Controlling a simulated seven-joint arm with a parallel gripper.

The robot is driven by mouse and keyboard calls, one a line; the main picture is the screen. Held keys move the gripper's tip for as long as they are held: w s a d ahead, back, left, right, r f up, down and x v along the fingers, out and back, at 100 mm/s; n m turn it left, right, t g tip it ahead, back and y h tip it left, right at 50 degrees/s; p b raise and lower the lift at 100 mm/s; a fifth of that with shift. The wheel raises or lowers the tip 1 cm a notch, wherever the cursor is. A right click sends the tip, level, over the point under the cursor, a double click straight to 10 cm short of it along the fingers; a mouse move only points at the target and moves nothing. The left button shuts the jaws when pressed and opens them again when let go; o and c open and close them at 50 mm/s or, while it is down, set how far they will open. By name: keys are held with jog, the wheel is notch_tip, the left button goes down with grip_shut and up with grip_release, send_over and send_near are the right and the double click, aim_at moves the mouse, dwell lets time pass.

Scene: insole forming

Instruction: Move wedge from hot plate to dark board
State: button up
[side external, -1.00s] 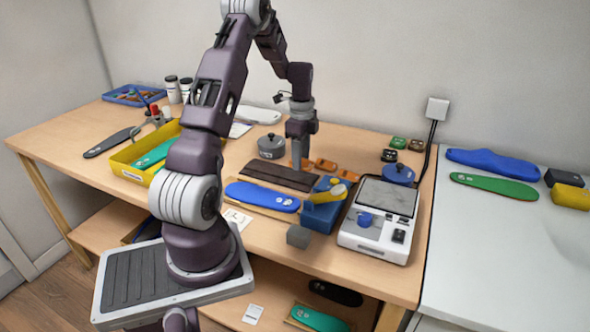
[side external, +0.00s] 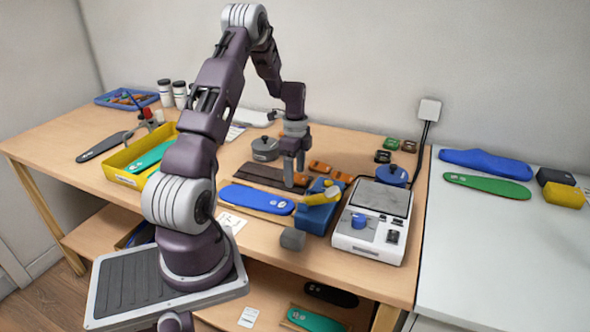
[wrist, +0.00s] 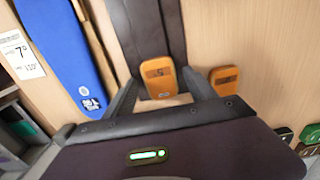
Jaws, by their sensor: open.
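An orange wedge (wrist: 158,80) lies between the spread fingers of my gripper (wrist: 160,95) in the wrist view, at the end of the dark board (wrist: 155,20). I cannot tell whether the fingers touch it. In the side view my gripper (side external: 292,183) points down at the right end of the dark board (side external: 262,176), and that wedge is hidden. A second orange wedge (wrist: 224,80) lies to the right in the wrist view. The white hot plate (side external: 352,243) stands to the right in the side view; its grey top (side external: 385,196) shows no wedge.
A blue insole (side external: 255,198) lies in front of the board. A blue block (side external: 318,216) with a yellow piece stands between gripper and hot plate. A grey pot (side external: 265,150) stands behind the board. A yellow tray (side external: 123,181) is at the left.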

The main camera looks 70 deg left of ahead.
aim_at(295, 176)
notch_tip(295, 176, up, 12)
jog(key=w+d+r+n+t+y, duration=0.1)
jog(key=d+r+n, duration=0.1)
jog(key=d+r, duration=0.85)
jog(key=s+d+r+n+t, duration=0.2)
jog(key=s+d, duration=0.3)
jog(key=d, duration=0.5)
jog(key=s+d+r+n+t, duration=0.1)
jog(key=s+d+r+n, duration=0.3)
jog(key=d, duration=0.6)
jog(key=s+d+f+n+t+h, duration=0.1)
jog(key=s+d+f, duration=0.2)
jog(key=s, duration=0.4)
jog(key=shift+s+d+f+t, duration=0.15)
jog(key=shift+s+d+t, duration=0.2)
jog(key=shift+d, duration=0.45)
